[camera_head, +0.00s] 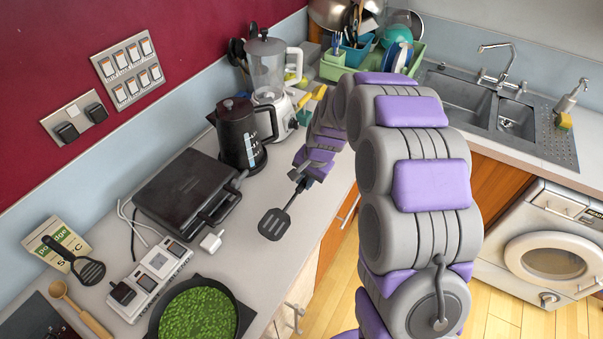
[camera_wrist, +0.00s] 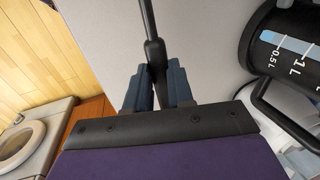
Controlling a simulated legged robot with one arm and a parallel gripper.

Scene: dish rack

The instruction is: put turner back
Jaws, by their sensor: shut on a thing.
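The turner (camera_head: 274,223) has a black slotted head and a thin dark shaft. In the head view my gripper (camera_head: 300,177) is shut on its handle, and the head points down and left over the counter near its front edge. I cannot tell whether the head touches the counter. In the wrist view the turner's handle (camera_wrist: 154,50) runs up from between the two blue-grey fingers of my gripper (camera_wrist: 156,88). The turner's head is out of the wrist view. The gripper covers the handle's end.
A black kettle (camera_head: 240,138), a black grill (camera_head: 187,190) and a pan of peas (camera_head: 198,312) stand on the counter. A blender (camera_head: 270,75) and a green dish rack (camera_head: 345,75) are behind. Another black utensil (camera_head: 85,268) lies at left. Bare counter surrounds the turner.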

